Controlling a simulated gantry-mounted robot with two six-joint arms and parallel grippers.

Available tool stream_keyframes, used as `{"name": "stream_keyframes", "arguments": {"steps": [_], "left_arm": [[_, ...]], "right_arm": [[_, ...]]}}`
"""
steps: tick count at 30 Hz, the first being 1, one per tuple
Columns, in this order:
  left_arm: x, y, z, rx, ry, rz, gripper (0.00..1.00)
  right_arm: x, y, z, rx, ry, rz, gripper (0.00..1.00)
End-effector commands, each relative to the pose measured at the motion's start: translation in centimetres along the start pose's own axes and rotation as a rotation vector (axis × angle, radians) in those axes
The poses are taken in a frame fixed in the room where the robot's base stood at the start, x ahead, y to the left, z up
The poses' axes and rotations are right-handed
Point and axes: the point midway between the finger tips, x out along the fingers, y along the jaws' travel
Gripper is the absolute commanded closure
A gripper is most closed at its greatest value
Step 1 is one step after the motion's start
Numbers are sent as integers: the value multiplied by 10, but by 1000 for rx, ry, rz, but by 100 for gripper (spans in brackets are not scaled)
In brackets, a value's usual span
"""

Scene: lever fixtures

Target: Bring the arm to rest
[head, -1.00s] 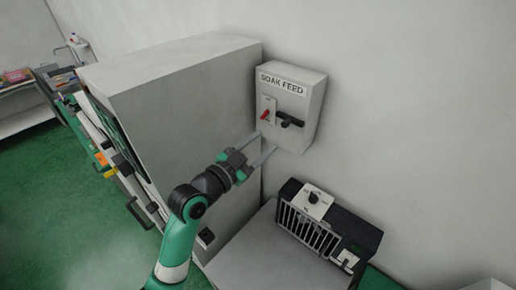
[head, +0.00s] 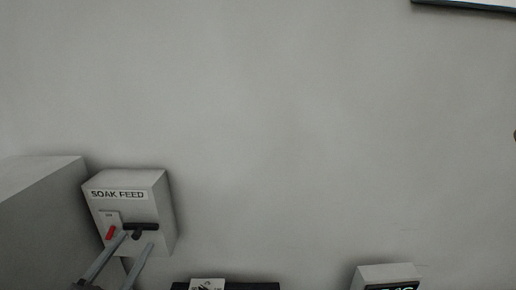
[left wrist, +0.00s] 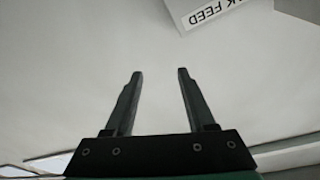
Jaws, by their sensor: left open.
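My left gripper (head: 132,250) reaches in from the bottom left of the head view. Its two fingers are apart with nothing between them, near the front of the grey SOAK FEED box (head: 128,190). The box is on the wall and has a black lever (head: 140,227) lying sideways and a small red switch (head: 110,233). I cannot tell whether a fingertip touches the lever. In the left wrist view the open fingers (left wrist: 156,72) point at blank wall, with the labelled box corner (left wrist: 208,12) at the top right. My right gripper is not in view.
A grey cabinet (head: 35,205) stands left of the box. A dark unit with a white dial plate (head: 207,285) is cut off at the bottom edge. Another grey box (head: 388,275) with a dark display is at the lower right. The wall between is bare.

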Motion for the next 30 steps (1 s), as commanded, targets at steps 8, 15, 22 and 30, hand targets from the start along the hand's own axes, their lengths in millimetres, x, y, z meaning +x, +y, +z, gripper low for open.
{"name": "stream_keyframes", "arguments": {"steps": [8,15,22,30], "left_arm": [[-34,-12,-251,-70,453,-78,45],[-100,-52,-324,-353,694,-162,45],[-98,-52,-322,-421,695,-140,45],[-98,-52,-321,-419,693,-140,45]], "right_arm": [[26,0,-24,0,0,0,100],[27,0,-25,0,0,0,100],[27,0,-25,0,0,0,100],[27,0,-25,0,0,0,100]]}}
